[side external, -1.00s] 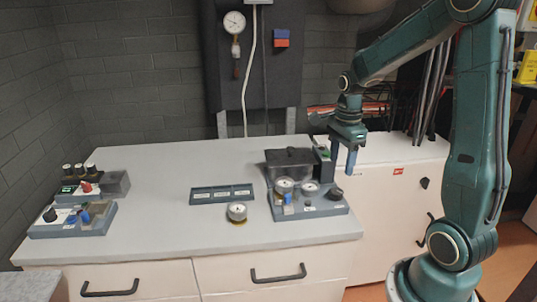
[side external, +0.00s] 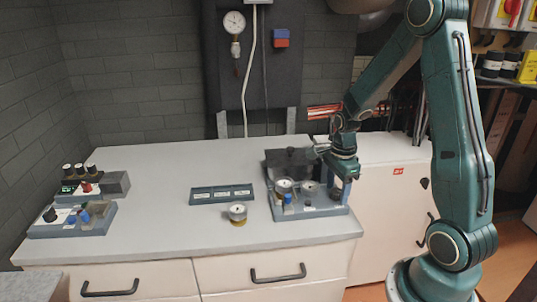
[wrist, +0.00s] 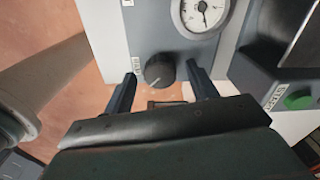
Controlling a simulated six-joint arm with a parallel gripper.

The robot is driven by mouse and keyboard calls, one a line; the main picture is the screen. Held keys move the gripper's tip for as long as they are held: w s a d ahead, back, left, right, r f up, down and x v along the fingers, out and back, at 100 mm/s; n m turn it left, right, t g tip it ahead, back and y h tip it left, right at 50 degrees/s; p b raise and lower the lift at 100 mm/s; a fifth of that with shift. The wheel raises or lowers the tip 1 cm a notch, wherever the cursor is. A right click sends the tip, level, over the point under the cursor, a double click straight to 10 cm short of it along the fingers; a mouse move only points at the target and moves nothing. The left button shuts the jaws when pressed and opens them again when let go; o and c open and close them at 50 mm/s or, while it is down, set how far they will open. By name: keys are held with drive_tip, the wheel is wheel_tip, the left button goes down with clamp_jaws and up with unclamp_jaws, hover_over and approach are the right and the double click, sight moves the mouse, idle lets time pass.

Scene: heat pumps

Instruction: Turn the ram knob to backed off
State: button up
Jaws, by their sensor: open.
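The ram knob, a round black knob (wrist: 160,69) with a pale pointer line, sits on the grey gauge unit (side external: 318,210) at the right of the worktop. My gripper (wrist: 162,84) is open, with one blue finger on each side of the knob in the wrist view. The fingers look apart from the knob, with gaps on both sides. In the side view my gripper (side external: 341,188) is over the right end of the unit and largely hides the knob. A label stands by the knob, too small to read surely.
A dial gauge (wrist: 203,14) is beside the knob, and a green button (wrist: 298,100) is on the neighbouring box. A loose gauge (side external: 237,212) and a labelled tray (side external: 221,194) lie left of the unit.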

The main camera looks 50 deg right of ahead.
drive_tip(key=c, duration=1)
